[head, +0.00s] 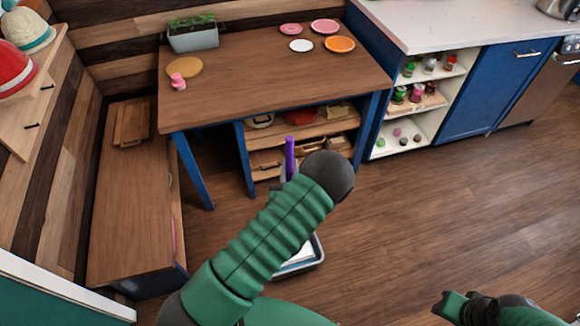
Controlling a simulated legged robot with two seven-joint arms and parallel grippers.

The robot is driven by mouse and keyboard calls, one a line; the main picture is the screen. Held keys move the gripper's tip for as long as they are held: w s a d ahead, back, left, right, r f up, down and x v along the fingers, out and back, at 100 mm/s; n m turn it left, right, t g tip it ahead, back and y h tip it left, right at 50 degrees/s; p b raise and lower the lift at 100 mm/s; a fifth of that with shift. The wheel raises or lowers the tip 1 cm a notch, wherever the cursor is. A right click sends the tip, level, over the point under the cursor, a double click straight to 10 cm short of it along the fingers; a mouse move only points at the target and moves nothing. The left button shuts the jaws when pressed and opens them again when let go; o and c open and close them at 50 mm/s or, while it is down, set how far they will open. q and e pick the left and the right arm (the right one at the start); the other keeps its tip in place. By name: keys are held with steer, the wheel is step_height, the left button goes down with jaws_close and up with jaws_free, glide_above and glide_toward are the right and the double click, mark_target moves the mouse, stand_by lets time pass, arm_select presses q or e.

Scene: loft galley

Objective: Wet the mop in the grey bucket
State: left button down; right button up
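A purple upright stick (290,152), which may be the mop's handle, shows just above my green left arm. Its lower part and any mop head are hidden behind that arm. A dark grey rim (318,262) with something white inside shows low behind the arm on the floor. It may be the grey bucket, and most of it is covered. My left arm crosses the middle of the view, and its gripper is hidden. Part of my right arm, green and black, shows at the lower right. Its fingers cannot be made out clearly.
A wooden table with blue legs (270,85) stands behind, with plates, a planter (194,38) and shelves below. A wooden bench (130,215) stands at left. Blue cabinets with a white counter (450,22) line the back right. The floor at right (430,210) is clear.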

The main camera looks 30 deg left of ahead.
steer(key=shift+f+b, duration=0.35)
stand_by(1.1)
steer(key=p+v, duration=0.2)
steer(key=w+p+v, duration=0.1)
steer(key=p+v, duration=0.2)
steer(key=shift+r, duration=0.3)
stand_by(0.5)
